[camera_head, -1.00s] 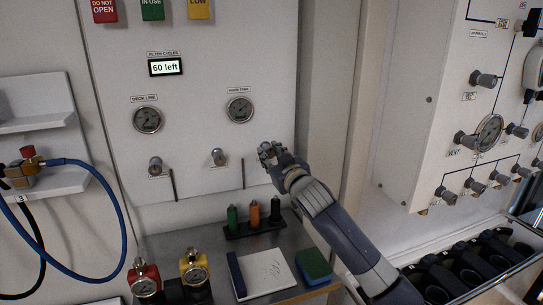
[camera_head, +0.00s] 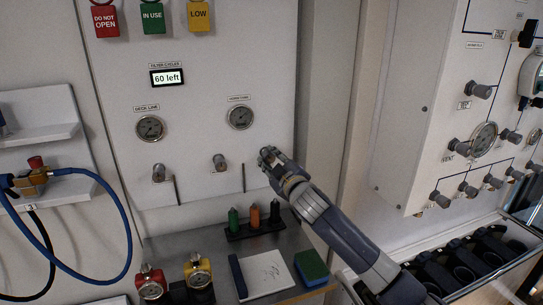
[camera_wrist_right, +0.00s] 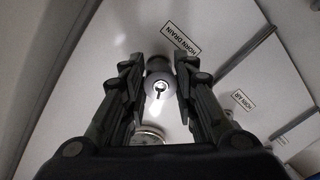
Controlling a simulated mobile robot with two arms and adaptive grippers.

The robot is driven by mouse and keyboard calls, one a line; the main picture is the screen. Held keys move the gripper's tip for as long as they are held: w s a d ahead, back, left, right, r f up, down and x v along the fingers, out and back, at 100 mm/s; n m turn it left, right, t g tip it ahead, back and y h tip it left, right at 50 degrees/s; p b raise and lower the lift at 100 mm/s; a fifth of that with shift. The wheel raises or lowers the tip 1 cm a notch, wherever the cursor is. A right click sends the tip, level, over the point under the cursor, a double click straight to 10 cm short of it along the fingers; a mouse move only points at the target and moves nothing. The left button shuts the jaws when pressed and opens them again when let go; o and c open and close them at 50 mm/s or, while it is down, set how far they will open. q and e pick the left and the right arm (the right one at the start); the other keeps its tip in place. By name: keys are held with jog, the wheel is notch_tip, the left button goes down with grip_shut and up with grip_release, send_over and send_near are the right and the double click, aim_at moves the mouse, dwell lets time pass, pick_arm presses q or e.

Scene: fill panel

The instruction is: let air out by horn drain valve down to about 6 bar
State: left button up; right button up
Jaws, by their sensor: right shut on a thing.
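My right gripper (camera_head: 268,156) is at the lower right of the white panel, shut on the horn drain valve. In the right wrist view the round valve knob (camera_wrist_right: 160,86) sits between the two fingers, beside the label HORN DRAIN (camera_wrist_right: 181,39). In the head view the gripper hides the knob. The horn tank gauge (camera_head: 240,117) is up and left of the gripper; its needle is too small to read surely. A gauge face (camera_wrist_right: 150,135) shows partly in the wrist view. My left gripper is not in view.
A second valve panel (camera_head: 420,150) is at right.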

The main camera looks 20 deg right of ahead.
jog(key=shift+n, duration=0.6)
jog(key=o, duration=1)
jog(key=shift+o, duration=0.2)
jog(key=s, duration=1.2)
jog(key=shift+d+r, duration=0.2)
jog(key=shift+d, duration=0.25)
